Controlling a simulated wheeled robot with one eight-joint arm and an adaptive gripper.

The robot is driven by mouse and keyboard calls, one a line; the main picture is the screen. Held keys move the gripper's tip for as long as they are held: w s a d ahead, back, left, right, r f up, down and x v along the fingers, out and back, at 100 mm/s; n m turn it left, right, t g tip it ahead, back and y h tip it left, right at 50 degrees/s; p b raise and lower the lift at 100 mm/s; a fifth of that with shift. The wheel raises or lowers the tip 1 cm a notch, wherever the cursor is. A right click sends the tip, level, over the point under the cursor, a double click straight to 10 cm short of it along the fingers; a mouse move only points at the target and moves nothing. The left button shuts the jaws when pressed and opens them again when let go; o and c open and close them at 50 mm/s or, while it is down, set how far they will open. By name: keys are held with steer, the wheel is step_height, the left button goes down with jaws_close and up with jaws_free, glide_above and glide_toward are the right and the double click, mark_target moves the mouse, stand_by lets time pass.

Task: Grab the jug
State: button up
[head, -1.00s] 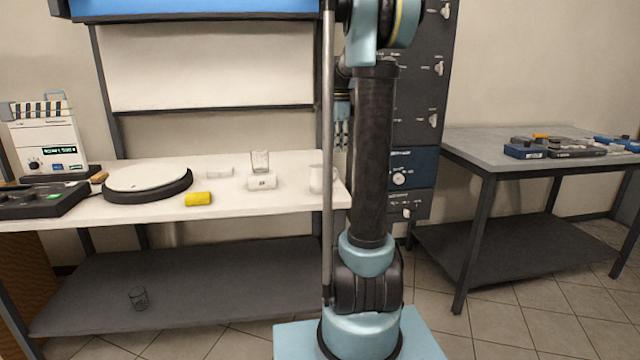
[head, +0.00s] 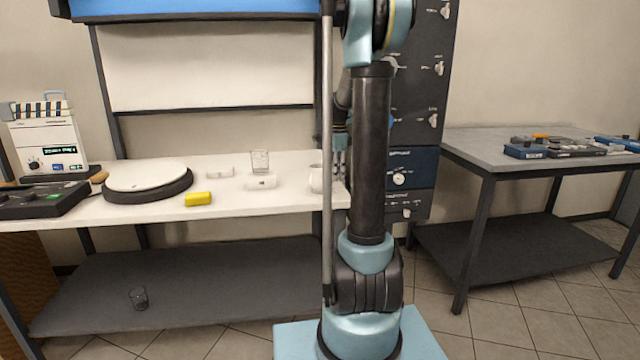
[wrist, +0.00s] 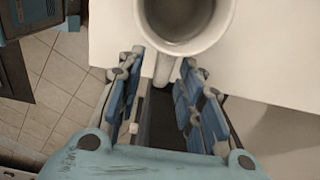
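The jug (head: 315,179) is a white round vessel near the right end of the white bench, partly hidden by a pole in the head view. The wrist view looks down on its rim and grey inside (wrist: 185,18), at the top of the picture. Its handle (wrist: 163,68) points toward my gripper (wrist: 161,76). My gripper is open, with one blue-padded finger on each side of the handle. Gaps show between the handle and both fingers. In the head view my gripper (head: 340,165) is beside the jug, partly hidden by my arm.
A clear glass (head: 260,161), a white cylinder (head: 262,182) and a yellow block (head: 198,199) are left of the jug on the bench (head: 250,210). A round turntable (head: 148,180) sits farther left. Another glass (head: 138,298) is on the lower shelf.

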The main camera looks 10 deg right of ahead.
jaws_close()
steer(key=shift+r, duration=0.1)
stand_by(0.4)
